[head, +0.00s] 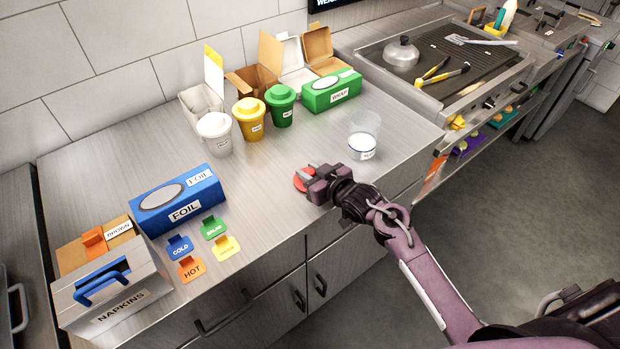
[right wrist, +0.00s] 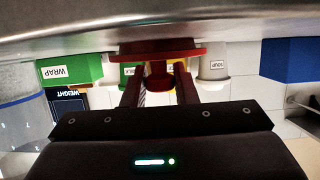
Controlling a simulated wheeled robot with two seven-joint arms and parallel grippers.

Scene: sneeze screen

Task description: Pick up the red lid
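The red lid (head: 301,181) lies near the front edge of the steel counter, partly hidden by my right gripper (head: 309,171). In the right wrist view, which is upside down, the lid (right wrist: 157,49) is a flat dark-red disc against the counter with a knob (right wrist: 159,76). My right gripper's two fingers (right wrist: 159,80) stand on either side of the knob. They look apart, with narrow gaps beside it, and I see no clear grip. My left gripper is in neither view.
A clear cup (head: 364,137) with a white label stands behind my right gripper. White (head: 215,134), yellow (head: 249,118) and green (head: 281,105) lidded containers stand farther back, beside the green wrap box (head: 332,91). The blue foil box (head: 178,200) is left. Counter between is clear.

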